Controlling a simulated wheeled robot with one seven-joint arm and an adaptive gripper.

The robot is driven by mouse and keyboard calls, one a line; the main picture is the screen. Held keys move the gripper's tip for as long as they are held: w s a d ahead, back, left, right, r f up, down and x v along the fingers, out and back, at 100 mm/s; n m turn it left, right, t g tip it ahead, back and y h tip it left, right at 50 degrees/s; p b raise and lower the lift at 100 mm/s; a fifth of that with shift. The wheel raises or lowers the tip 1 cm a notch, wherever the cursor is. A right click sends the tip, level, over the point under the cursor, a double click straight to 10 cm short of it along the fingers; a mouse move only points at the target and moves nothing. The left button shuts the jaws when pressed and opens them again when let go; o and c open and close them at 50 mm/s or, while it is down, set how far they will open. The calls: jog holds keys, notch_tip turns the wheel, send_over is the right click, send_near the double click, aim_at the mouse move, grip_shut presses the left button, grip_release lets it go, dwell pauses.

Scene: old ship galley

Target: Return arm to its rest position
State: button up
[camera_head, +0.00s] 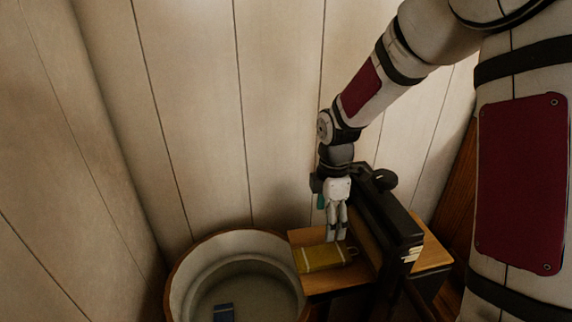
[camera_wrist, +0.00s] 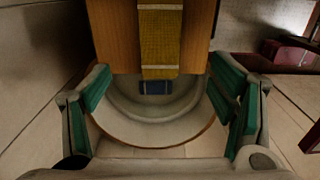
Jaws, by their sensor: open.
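My gripper (camera_head: 337,232) points down above the wooden table, at the end of my white and dark red arm. In the wrist view my gripper (camera_wrist: 165,100) has its green-padded fingers spread wide, with nothing between them. A yellow-brown cloth-like item (camera_head: 325,257) with pale stripes lies on the table just below the fingertips. It also shows in the wrist view (camera_wrist: 161,45), at the top middle. I cannot tell from the head view how large the gap between fingertips and item is.
A round pale tub (camera_head: 190,272) stands left of the wooden table (camera_head: 318,283), with a small blue item (camera_head: 223,312) inside. A black upright object (camera_head: 385,222) stands close to the right of my gripper. Plank walls (camera_head: 200,110) rise behind. A dark red object (camera_wrist: 290,53) shows at the wrist view's right.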

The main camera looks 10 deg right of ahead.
jog(key=s+a+r+m+t+b, duration=0.1)
jog(key=s+r+m+t, duration=0.4)
jog(key=s+r+m, duration=1.3)
jog(key=shift+s+a+r+t+b, duration=0.3)
jog(key=shift+s+r, duration=0.6)
jog(key=shift+s, duration=0.2)
